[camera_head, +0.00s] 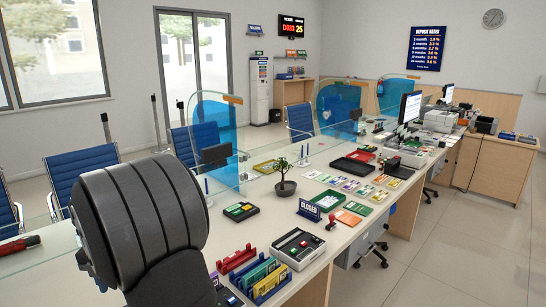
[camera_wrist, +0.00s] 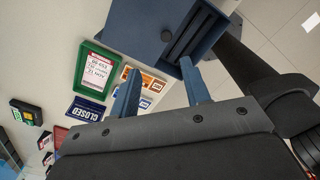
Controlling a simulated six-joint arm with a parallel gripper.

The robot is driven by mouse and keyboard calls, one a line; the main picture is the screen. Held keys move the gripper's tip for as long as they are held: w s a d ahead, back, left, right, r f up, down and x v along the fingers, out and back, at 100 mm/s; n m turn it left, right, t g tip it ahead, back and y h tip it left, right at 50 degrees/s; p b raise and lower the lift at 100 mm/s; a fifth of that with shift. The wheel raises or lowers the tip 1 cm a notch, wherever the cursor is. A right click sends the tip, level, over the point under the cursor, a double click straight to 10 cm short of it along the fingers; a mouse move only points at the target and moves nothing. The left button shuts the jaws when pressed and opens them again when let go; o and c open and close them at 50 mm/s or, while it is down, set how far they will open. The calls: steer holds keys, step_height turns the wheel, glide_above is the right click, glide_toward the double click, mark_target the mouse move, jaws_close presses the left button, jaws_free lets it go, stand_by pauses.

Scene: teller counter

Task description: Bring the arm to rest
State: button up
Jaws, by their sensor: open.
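My gripper (camera_wrist: 160,90) shows in the wrist view with its two blue fingers spread wide apart and nothing between them. It is above the counter, over a green-framed tray (camera_wrist: 85,62) and orange and white cards (camera_wrist: 150,80). In the head view my dark arm link fills the lower left and the gripper itself does not show.
Blue-tinted glass screens (camera_head: 215,135) stand along the far edge. The floor at right (camera_head: 470,245) is clear.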

steer(key=shift+f, duration=1.5)
